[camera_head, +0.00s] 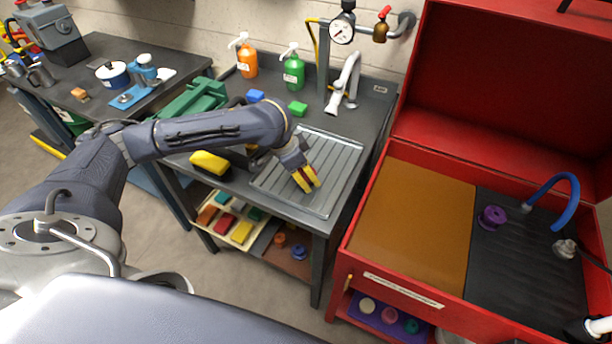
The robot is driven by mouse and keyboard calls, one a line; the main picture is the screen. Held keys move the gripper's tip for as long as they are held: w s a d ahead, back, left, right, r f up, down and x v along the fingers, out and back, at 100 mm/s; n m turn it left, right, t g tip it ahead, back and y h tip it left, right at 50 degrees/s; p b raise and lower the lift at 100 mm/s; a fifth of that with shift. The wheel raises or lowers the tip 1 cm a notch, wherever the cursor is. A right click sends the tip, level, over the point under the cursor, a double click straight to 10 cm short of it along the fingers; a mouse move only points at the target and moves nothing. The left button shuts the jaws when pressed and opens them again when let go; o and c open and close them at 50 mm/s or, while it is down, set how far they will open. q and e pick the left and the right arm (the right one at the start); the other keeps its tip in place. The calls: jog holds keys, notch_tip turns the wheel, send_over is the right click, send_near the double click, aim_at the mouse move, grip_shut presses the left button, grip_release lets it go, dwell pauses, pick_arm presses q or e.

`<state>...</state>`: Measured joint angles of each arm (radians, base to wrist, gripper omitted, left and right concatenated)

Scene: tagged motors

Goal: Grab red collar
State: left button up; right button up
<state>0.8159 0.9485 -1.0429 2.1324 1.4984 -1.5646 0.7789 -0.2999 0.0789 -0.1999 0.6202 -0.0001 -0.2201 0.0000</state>
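My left gripper (307,179) points down over the ribbed metal drain tray (345,160) on the middle bench. Its two yellow fingertips are close together. A thin dark reddish strip shows between them, too small to tell whether it is a red collar or part of the gripper. A pinkish-red round piece (389,315) lies on a purple mat under the red washer cabinet, between a pale piece (367,305) and a green piece (411,325). I cannot tell if it is the red collar.
A purple collar-like piece (491,218) sits on the black mat in the open red cabinet (352,238), near a blue hose (566,205). Colored blocks fill a lower shelf.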

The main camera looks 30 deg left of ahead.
pick_arm(q)
jog(key=c, duration=1)
